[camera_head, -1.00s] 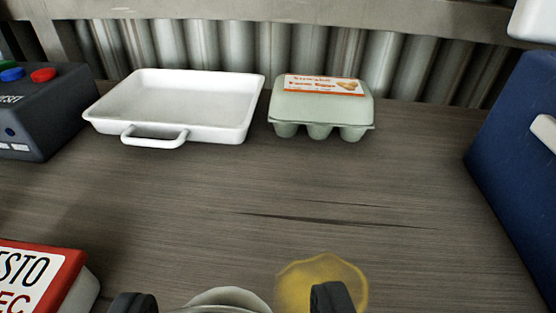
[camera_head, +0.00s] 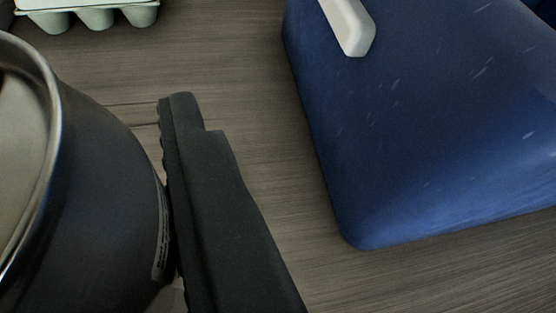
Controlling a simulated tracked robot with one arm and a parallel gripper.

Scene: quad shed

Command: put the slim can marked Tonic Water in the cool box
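A dark can with a silver rim and pale top (camera_head: 100,200) fills the left edge of the view, very close and cut off by the frame. Only a sliver of small print shows on its right side, so I cannot read its name. My gripper (camera_head: 215,205) shows one black finger, pressed along the can's right side. The other finger is out of view, but the gripper appears shut on the can. The blue cool box (camera_head: 410,140) with a white handle (camera_head: 348,25) stands to the right, apart from the finger. Its opening is out of view.
A pale green egg carton (camera_head: 85,15) sits at the top left, partly cut off. The wooden bench (camera_head: 270,150) is bare between the finger and the cool box, and along the front of the box.

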